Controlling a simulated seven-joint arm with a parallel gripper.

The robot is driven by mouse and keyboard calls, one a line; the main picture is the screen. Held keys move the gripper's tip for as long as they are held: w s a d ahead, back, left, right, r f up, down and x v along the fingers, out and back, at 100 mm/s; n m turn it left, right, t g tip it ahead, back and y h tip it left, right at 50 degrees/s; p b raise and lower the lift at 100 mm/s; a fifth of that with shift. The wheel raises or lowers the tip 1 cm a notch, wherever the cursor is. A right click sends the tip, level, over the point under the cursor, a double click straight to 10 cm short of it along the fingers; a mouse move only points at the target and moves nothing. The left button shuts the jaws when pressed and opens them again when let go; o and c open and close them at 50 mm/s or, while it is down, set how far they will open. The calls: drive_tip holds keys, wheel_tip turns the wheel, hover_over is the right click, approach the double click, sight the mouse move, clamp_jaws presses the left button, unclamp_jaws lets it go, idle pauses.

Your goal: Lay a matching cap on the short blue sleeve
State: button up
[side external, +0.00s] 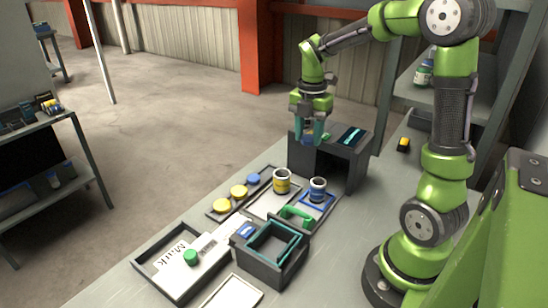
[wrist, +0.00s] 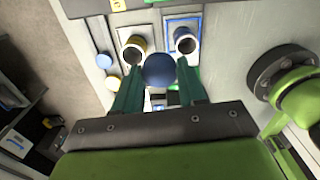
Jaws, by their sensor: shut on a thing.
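My gripper (side external: 308,138) is shut on a round blue cap (wrist: 160,70), held well above the table. In the wrist view the cap sits between the teal fingertips. The blue sleeve (side external: 317,190) stands upright with an open top on a blue-edged pad, below and in front of my gripper; it also shows in the wrist view (wrist: 186,44), right of the held cap. A yellow sleeve (side external: 282,186) stands open beside it, to its left. Another blue cap (side external: 253,179) lies in a dark tray (side external: 267,171) with two yellow caps (side external: 239,191).
A grey block-shaped fixture (side external: 355,158) stands behind the sleeves, close to my gripper. A green handle-shaped thing (side external: 296,213) and an open dark box with a teal rim (side external: 266,268) lie in front of the sleeves. A green round piece (side external: 190,257) lies at the front left.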

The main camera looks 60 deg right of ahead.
drive_tip(key=s+a+f, duration=0.1)
drive_tip(key=s+f, duration=0.3)
drive_tip(key=f, duration=0.4)
drive_tip(key=shift+s+a, duration=0.35)
drive_tip(key=shift+s, duration=0.05)
drive_tip(key=shift+f, duration=0.35)
idle(1.5)
drive_tip(key=o, duration=1.4)
drive_tip(key=shift+r, duration=0.15)
drive_tip(key=shift+r, duration=2.9)
